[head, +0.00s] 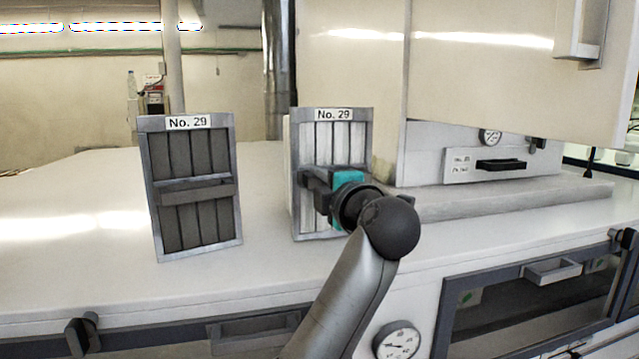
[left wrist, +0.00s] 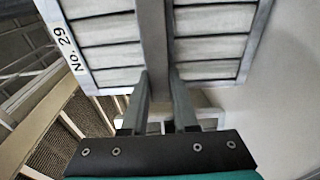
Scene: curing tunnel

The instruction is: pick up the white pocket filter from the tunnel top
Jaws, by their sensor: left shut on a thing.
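The white pocket filter (head: 322,143) stands upright on the white tunnel top (head: 105,215), right of centre in the head view. It has a grey frame, pale pockets, a grey crossbar and a "No. 29" label. My left gripper (head: 318,182) is at its front, shut on the crossbar. In the left wrist view the fingers (left wrist: 158,78) lie on both sides of the bar of the white filter (left wrist: 215,50). My gripper and wrist hide the filter's lower right part. I cannot tell whether its bottom touches the top. My right gripper is not in view.
A dark pocket filter (head: 190,150), also labelled "No. 29", stands to the left, with a gap between the two. A raised cabinet (head: 480,75) and a ledge (head: 500,197) are at the right. The tunnel top is clear at the far left.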

